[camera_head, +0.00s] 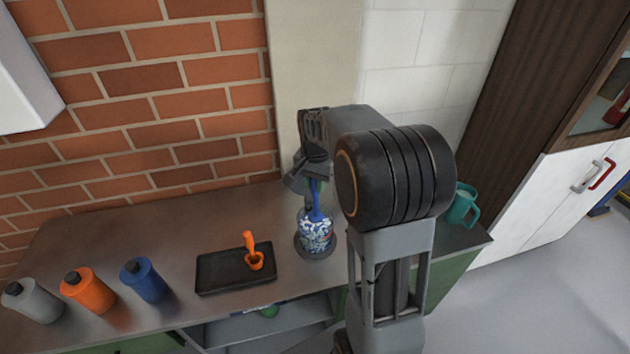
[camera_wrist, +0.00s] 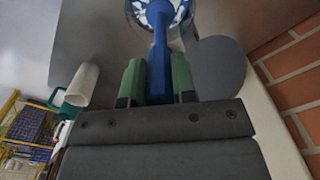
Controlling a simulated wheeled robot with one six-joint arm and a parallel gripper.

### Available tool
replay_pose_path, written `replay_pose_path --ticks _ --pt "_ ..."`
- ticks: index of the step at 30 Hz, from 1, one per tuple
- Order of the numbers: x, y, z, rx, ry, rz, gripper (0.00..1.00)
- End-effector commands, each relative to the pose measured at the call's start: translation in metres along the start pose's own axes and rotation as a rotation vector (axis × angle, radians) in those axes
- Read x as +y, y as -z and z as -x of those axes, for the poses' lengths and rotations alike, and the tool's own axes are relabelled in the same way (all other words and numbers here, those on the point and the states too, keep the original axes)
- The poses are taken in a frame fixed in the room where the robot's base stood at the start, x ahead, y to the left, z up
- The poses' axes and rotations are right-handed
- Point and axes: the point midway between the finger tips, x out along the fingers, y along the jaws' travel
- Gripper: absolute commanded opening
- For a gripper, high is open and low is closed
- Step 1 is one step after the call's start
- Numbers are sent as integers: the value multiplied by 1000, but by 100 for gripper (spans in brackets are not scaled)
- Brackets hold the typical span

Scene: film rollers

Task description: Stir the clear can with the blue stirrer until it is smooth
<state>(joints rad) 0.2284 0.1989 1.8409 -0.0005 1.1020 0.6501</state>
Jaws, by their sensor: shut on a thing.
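My gripper (camera_head: 314,184) is above the clear can, its green fingers (camera_wrist: 157,85) closed on the handle of the blue stirrer (camera_head: 316,205). In the wrist view the blue stirrer (camera_wrist: 158,55) runs from between the fingers down into the can. The clear can (camera_head: 316,232) stands upright on a dark round base (camera_head: 300,250) on the counter. Its contents look streaked and patchy in blue and white, not one even colour. In the wrist view only part of the can (camera_wrist: 184,12) shows at the top edge. The stirrer's lower end is hidden in the contents.
Grey (camera_head: 30,300), orange (camera_head: 88,291) and blue (camera_head: 144,279) bottles stand farther left. A teal mug (camera_head: 463,207) stands right, behind my arm. A brick wall (camera_head: 150,110) backs the counter.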

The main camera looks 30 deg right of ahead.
Motion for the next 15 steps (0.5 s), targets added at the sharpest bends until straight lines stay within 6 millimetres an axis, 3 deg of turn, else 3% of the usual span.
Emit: replay_pose_path --ticks 15 --pt "0 0 -47 0 0 0 5"
